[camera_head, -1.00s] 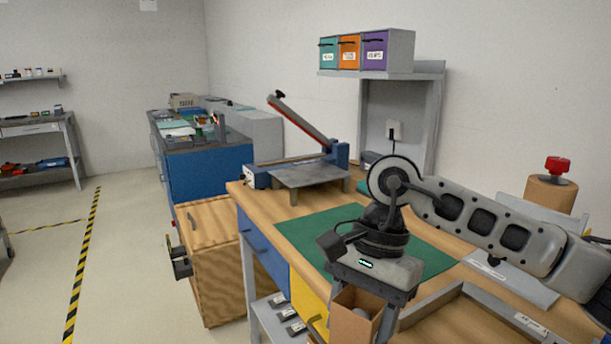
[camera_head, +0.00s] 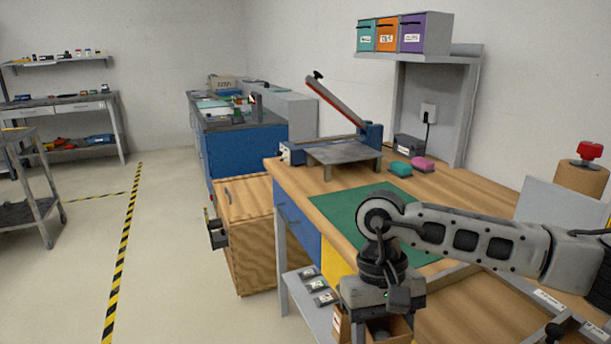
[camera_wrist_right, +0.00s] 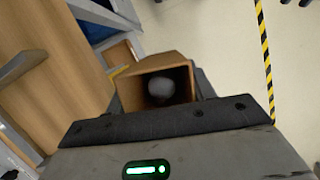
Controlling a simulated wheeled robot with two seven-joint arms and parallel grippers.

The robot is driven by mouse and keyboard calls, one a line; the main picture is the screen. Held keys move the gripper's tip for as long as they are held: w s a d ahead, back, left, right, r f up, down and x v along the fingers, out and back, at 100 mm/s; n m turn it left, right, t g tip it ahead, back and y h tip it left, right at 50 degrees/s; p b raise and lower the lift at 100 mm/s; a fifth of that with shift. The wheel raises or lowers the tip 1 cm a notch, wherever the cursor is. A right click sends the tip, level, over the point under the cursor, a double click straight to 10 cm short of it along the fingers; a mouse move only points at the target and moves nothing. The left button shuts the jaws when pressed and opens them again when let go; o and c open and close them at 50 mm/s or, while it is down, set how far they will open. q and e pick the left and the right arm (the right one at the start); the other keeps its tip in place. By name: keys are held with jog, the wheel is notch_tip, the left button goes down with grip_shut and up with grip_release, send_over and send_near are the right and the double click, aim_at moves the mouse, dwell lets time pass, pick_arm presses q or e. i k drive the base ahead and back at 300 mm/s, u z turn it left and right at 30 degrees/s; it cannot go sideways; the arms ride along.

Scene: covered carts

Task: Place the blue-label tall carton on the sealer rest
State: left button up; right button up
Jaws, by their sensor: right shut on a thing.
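My right gripper (camera_head: 380,322) is low at the front of the bench and is shut on a brown open-ended carton (camera_head: 397,333). In the right wrist view the carton (camera_wrist_right: 153,66) sits between the jaws, with a pale grey rounded thing inside; no blue label shows. A device with a raised red lever and a low grey plate (camera_head: 343,153) stands at the bench's far end, well beyond the gripper. I cannot tell for sure that this plate is the sealer rest. My left gripper is out of view.
A green mat (camera_head: 350,212) lies on the wooden bench, partly behind my right arm. Green (camera_head: 401,169) and pink (camera_head: 423,163) blocks lie near the lever device. A wooden cabinet (camera_head: 250,235) stands left of the bench. Open floor lies further left, with striped tape (camera_head: 122,265).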

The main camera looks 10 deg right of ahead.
aim_at(339, 154)
jog(key=u, duration=0.7)
jog(key=i, duration=1.6)
jog(key=z, duration=0.6)
